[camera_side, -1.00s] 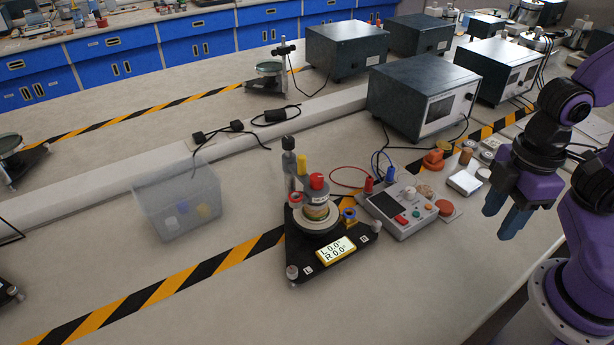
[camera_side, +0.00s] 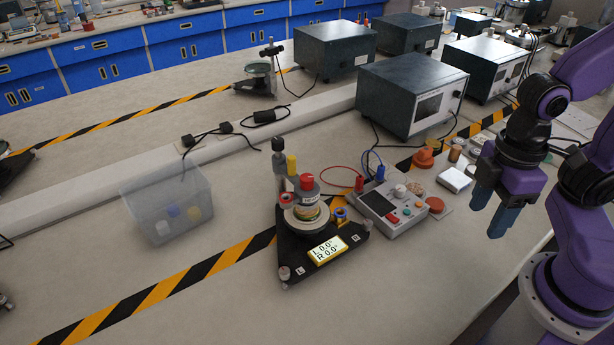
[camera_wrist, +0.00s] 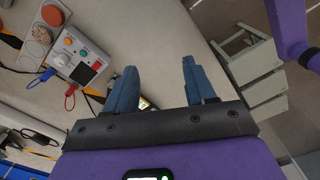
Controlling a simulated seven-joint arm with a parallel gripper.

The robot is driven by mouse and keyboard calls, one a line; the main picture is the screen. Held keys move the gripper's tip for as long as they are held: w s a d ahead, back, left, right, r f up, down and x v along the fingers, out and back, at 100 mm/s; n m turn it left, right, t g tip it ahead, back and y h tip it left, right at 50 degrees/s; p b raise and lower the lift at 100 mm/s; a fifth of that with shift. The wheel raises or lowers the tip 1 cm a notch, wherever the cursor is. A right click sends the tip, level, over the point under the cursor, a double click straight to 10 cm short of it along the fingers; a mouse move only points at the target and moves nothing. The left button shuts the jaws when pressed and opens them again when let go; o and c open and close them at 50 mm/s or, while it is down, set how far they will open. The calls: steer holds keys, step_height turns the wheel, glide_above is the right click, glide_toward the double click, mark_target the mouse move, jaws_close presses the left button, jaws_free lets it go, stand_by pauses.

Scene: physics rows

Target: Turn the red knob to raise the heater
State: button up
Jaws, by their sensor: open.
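A black three-footed stand (camera_side: 297,262) sits mid-table in the side view, with a round stacked assembly on it. A red ring-shaped knob (camera_side: 286,199) is on its left side and a blue one (camera_side: 341,214) on its right. A red cap (camera_side: 306,181) tops the assembly. I cannot tell which part is the heater. The yellow-framed display (camera_side: 328,249) reads L 0.0°, R 0.0°. My gripper (camera_side: 492,211) is open and empty, fingers pointing down, well right of the stand. Its two blue fingers also show apart in the wrist view (camera_wrist: 160,72).
A control box (camera_side: 391,208) with red and blue plugs stands between the stand and my gripper; it shows in the wrist view (camera_wrist: 78,56). A clear bin (camera_side: 168,205) is left of the stand. A large grey instrument (camera_side: 410,92) stands behind.

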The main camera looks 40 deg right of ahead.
steer(key=m, duration=0.1)
steer(key=m+g+y, duration=0.1)
steer(key=m+y, duration=1.7)
steer(key=m, duration=1)
glide_toward(312, 177)
steer(key=a, duration=1.1)
steer(key=shift+s+f, duration=0.1)
steer(key=shift+f, duration=0.15)
steer(key=shift+d, duration=0.1)
steer(key=c, duration=0.9)
